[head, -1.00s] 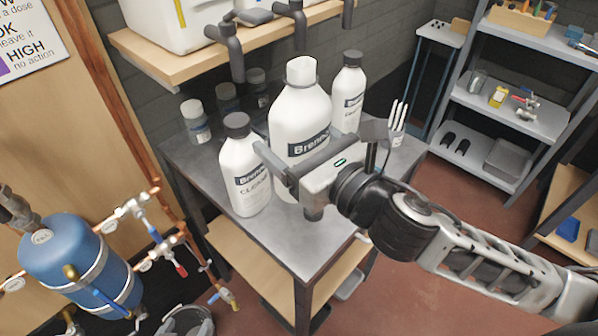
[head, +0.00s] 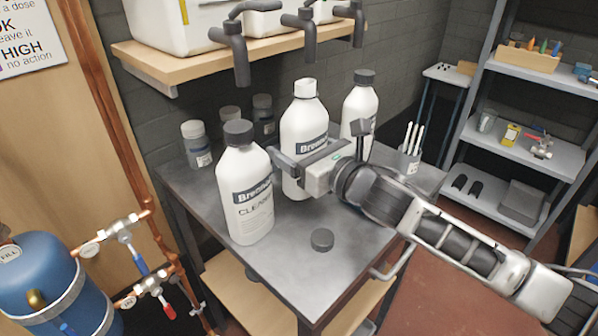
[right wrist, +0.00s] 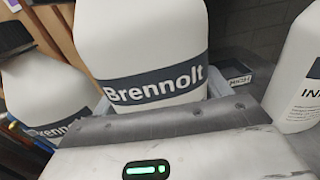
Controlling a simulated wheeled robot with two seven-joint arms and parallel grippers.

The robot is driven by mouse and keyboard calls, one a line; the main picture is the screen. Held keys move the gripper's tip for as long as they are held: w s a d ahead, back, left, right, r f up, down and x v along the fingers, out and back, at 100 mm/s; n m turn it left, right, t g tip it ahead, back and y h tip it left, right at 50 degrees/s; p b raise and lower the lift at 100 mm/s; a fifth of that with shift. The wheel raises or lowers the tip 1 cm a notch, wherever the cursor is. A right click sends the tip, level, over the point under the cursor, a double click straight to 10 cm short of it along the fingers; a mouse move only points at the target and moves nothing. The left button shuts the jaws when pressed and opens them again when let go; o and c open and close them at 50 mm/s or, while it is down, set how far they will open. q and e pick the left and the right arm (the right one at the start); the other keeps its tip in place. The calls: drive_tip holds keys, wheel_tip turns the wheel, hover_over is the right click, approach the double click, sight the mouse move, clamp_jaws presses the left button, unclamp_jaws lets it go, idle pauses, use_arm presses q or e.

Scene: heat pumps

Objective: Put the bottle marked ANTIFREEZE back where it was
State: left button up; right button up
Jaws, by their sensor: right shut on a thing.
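A large white bottle with a dark "Brennolt" band (head: 304,122) is in the middle of the steel table, its white neck uncapped. My right gripper (head: 303,163) is shut around it; the wrist view also shows the bottle (right wrist: 145,45) between the jaws. Its product name is hidden by the gripper, so ANTIFREEZE cannot be read. Its base looks at or very near the tabletop; contact is unclear. A dark cap (head: 322,240) lies on the table in front. To the left stands a capped bottle marked CLEANER (head: 246,200). My left gripper is out of view.
Another capped white bottle (head: 360,105) stands to the right, close to the gripper. Small grey jars (head: 196,145) stand behind at the left, and a cup of white sticks (head: 409,160) at the right. A wooden shelf (head: 180,70) overhangs the back. The table front (head: 290,265) is clear.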

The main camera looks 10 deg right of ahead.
drive_tip(key=f+b, duration=0.1)
drive_tip(key=f, duration=0.1)
drive_tip(key=f+b, duration=0.1)
drive_tip(key=b, duration=0.1)
drive_tip(key=shift+w+f, duration=0.2)
drive_tip(key=shift+f, duration=0.15)
drive_tip(key=shift+r, duration=0.1)
drive_tip(key=o, duration=1.5)
drive_tip(key=shift+f, duration=0.2)
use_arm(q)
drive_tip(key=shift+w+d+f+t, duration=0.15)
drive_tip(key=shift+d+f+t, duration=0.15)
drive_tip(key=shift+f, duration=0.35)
use_arm(e)
drive_tip(key=shift+o, duration=0.2)
